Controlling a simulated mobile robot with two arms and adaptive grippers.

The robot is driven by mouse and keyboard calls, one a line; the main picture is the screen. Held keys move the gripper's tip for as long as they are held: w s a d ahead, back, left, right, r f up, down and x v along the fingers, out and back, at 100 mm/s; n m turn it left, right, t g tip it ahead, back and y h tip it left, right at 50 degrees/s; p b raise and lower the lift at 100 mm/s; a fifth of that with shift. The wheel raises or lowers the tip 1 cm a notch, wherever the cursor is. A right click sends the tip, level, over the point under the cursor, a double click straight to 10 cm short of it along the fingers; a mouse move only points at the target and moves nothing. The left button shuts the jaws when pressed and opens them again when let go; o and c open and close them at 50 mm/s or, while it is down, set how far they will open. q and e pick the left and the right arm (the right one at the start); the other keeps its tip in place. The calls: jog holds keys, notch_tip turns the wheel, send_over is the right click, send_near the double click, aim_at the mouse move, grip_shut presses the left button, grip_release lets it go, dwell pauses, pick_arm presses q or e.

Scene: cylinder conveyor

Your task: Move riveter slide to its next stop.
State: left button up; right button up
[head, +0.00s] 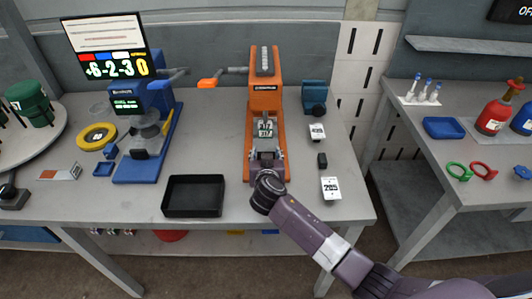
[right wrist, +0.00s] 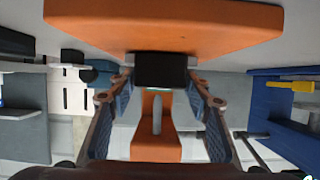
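The riveter (head: 266,97) is the tall orange machine at the back middle of the table, with a long orange base running toward me. A grey block with a small label (head: 265,128) sits on its base. My right gripper (head: 266,158) is low over the near part of the base and hides what lies under it. In the right wrist view a black block (right wrist: 161,69), apparently the slide's grip, lies between its fingertips, against the orange base (right wrist: 160,27). The fingers stand apart beside the block, with seemingly narrow gaps; contact is unclear. My left gripper is not in view.
A black tray (head: 194,212) lies left of the riveter, and a blue machine (head: 150,135) stands farther left. White cards (head: 331,188), a small black block (head: 322,160) and a teal device (head: 314,97) are to its right. The lever's orange handle (head: 209,84) sticks out left.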

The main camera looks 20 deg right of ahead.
grip_shut()
jog(key=shift+s+a+f, duration=0.1)
jog(key=shift+s+a, duration=0.1)
jog(key=shift+s, duration=0.35)
jog(key=s+a, duration=0.1)
jog(key=s, duration=0.3)
jog(key=s+a, duration=0.1)
jog(key=s, duration=0.4)
jog(key=s+a, duration=0.2)
jog(key=s, duration=0.3)
jog(key=shift+s, duration=0.3)
jog(key=shift+f, duration=0.1)
jog(key=shift+o, duration=1.3)
grip_release()
jog(key=shift+o, duration=1.4)
jog(key=shift+s+a+r, duration=0.1)
jog(key=shift+s+r, duration=0.1)
jog(key=shift+w, duration=0.1)
